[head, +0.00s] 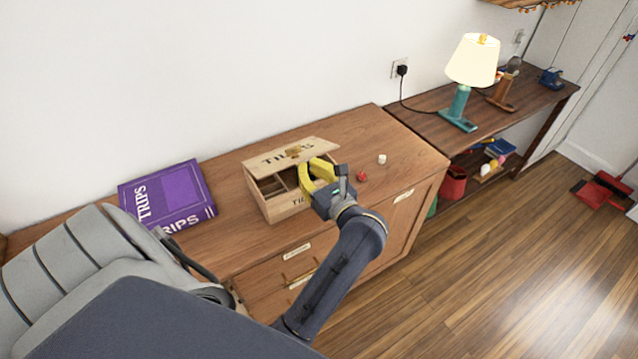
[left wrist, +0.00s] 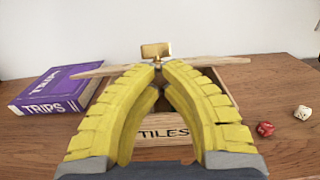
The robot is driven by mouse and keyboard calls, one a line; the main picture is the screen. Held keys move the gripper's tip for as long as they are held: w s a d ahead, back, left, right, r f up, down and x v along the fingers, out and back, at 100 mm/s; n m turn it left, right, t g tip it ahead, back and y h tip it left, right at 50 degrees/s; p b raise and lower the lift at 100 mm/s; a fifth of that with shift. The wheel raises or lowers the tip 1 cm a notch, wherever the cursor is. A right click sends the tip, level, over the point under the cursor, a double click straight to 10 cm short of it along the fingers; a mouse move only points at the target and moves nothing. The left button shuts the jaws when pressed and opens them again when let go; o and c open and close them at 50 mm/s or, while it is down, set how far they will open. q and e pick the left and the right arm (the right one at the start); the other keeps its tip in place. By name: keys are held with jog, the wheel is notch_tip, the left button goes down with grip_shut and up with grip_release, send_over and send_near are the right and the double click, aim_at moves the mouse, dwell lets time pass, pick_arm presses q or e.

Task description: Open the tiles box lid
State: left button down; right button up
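The wooden tiles box (head: 285,207) stands on the cabinet top, with "TILES" on its front (left wrist: 163,133). Its lid (head: 270,158) is partly raised and tilted, and the compartments inside show beneath it. A brass knob (head: 293,151) sits on the lid; it also shows in the left wrist view (left wrist: 155,50), where the lid (left wrist: 95,70) is almost edge-on. My left gripper (head: 305,168) has its yellow fingers curved together, tips close to each other at the lid's front edge, just below the knob. I see nothing clearly held between them. My right gripper is out of view.
A purple book (head: 168,197) lies left of the box. A red die (head: 361,176) and a white die (head: 382,159) lie to its right. A lit lamp (head: 470,75) stands on the lower shelf table at the right. The wall is close behind the box.

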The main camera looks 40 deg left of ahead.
pick_arm(q)
jog(key=shift+h, duration=0.5)
jog(key=a+r, duration=0.1)
jog(key=r, duration=0.1)
jog(key=w+a+r, duration=0.1)
jog(key=a+r, duration=0.1)
jog(key=r, duration=0.1)
jog(key=w+a+r, duration=0.1)
jog(key=a+r, duration=0.1)
jog(key=r, duration=0.1)
jog(key=w+a+r+g+h, duration=0.1)
jog(key=w+a+r, duration=0.3)
jog(key=a, duration=0.5)
jog(key=shift+a+r+h, duration=0.15)
jog(key=shift+a+h, duration=0.05)
jog(key=shift+h, duration=0.3)
jog(key=shift+r, duration=0.1)
